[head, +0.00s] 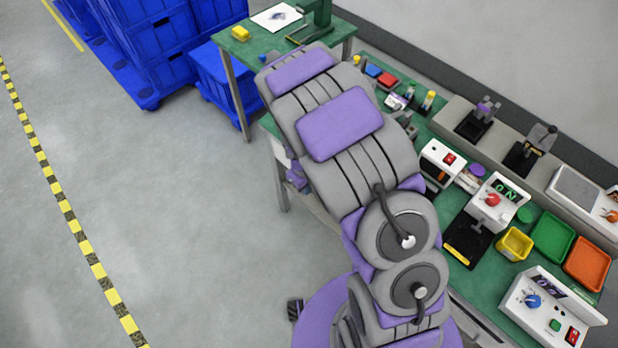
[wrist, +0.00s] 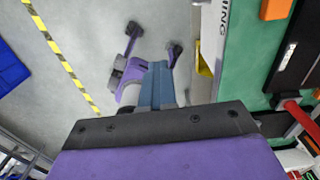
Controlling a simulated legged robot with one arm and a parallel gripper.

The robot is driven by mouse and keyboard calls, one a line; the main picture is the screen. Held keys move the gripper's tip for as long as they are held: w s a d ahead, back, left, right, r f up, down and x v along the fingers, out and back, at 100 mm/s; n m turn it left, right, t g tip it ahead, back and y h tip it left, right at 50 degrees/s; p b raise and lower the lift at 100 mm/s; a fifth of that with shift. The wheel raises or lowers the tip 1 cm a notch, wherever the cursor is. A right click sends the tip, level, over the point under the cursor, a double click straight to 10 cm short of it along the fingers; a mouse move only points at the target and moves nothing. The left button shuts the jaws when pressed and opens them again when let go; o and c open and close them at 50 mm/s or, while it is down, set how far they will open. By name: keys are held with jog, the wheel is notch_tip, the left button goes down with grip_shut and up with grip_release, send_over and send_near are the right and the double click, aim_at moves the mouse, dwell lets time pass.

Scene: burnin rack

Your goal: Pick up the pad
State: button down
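I cannot tell for sure which thing is the pad. A small blue flat piece (head: 373,70) and a red one (head: 387,79) lie side by side on the green bench, just right of my arm. A yellow block (head: 240,33) lies on the far green table. In the head view my arm hides my gripper. In the wrist view a purple body with a black bar fills the bottom, and its fingers cannot be made out. A blue-grey piece (wrist: 160,85) shows just beyond the bar; I cannot tell whether it is held.
The green bench (head: 449,203) carries a yellow bin (head: 515,244), a green tray (head: 553,236), an orange tray (head: 587,264) and control boxes (head: 548,310). Blue crates (head: 150,45) stand at the back left. Grey floor left of my arm is clear.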

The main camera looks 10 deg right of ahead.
jog(key=c, duration=1.9)
grip_release()
jog(key=shift+a, duration=0.5)
jog(key=shift+o, duration=0.9)
jog(key=o, duration=0.6)
jog(key=shift+d, duration=0.3)
jog(key=o, duration=0.7)
jog(key=shift+a, duration=0.25)
jog(key=shift+o, duration=0.2)
jog(key=shift+d, duration=0.1)
